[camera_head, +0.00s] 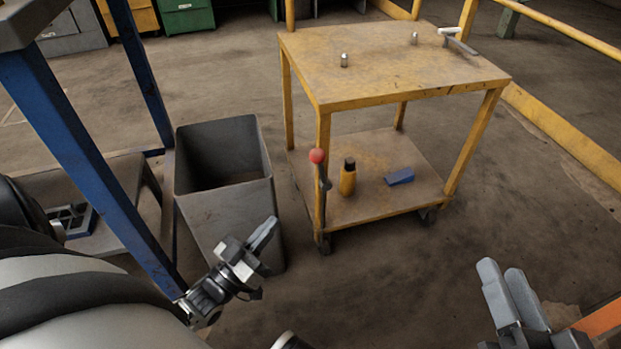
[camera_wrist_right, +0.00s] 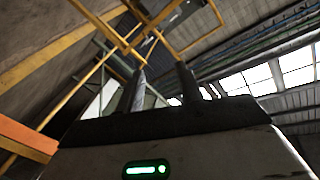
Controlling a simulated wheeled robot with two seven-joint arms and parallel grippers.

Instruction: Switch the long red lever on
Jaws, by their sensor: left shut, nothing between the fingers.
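The lever has a red ball knob (camera_head: 316,156) on a short dark rod. It is at the front left leg of the yellow cart, with the knob at the upper end. My left gripper (camera_head: 266,232) is shut and empty, lower left of the knob and apart from it, in front of the grey bin. My right gripper (camera_head: 503,268) is open and empty at the lower right, away from the cart. In the right wrist view its two fingers (camera_wrist_right: 161,80) stand apart with nothing between them.
The yellow cart (camera_head: 375,68) carries small metal parts on top, and a yellow bottle (camera_head: 348,178) and a blue block (camera_head: 399,176) on its lower shelf. A grey bin (camera_head: 235,215) stands left of the cart, beside a blue post (camera_head: 75,145).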

